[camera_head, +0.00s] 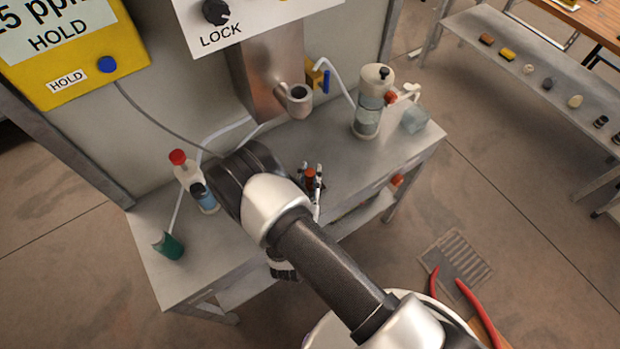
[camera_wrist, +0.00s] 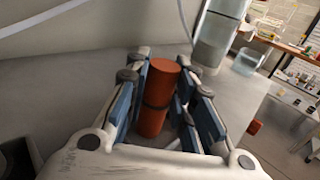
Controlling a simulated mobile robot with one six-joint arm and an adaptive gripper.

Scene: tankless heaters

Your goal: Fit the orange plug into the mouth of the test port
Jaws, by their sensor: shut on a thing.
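The orange plug (camera_head: 309,181) is upright between the fingers of my gripper (camera_head: 312,178), over the grey bench. In the wrist view the plug (camera_wrist: 158,97) is a red-orange cylinder with a dark ring around its middle. The blue finger pads of my gripper (camera_wrist: 165,88) stand on either side of it, shut on it. The test port (camera_head: 295,103) is a short grey metal cylinder with an open, dark mouth facing up, on the metal column behind the bench. It is above and slightly left of the plug in the head view. I cannot make it out in the wrist view.
Thin hoses run behind. The bench front (camera_head: 372,168) is clear.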

